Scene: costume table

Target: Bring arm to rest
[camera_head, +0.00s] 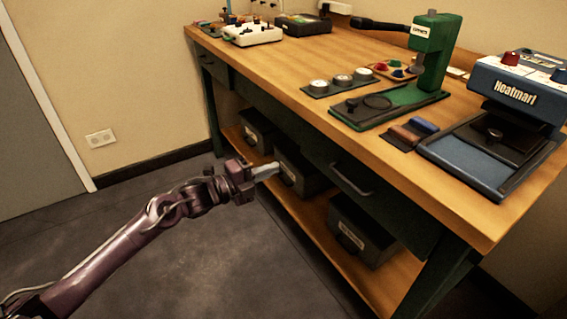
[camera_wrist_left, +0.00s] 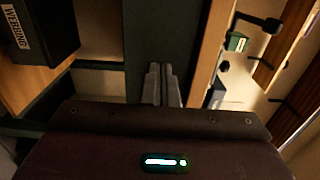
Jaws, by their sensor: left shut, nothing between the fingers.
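My left arm comes in from the lower left in the head view. My left gripper (camera_head: 265,171) is shut and empty, held in front of the workbench (camera_head: 300,60), below the level of its top. In the left wrist view the two fingers of the left gripper (camera_wrist_left: 163,84) lie together with nothing between them, in front of a dark part of the bench. My right gripper is in neither view.
A blue press (camera_head: 514,95) and a green press (camera_head: 434,50) stand on the bench top. Dark bins (camera_head: 362,232) sit on its lower shelf. A drawer handle (camera_head: 350,181) faces the arm's side. The grey floor (camera_head: 190,270) left of the bench is clear.

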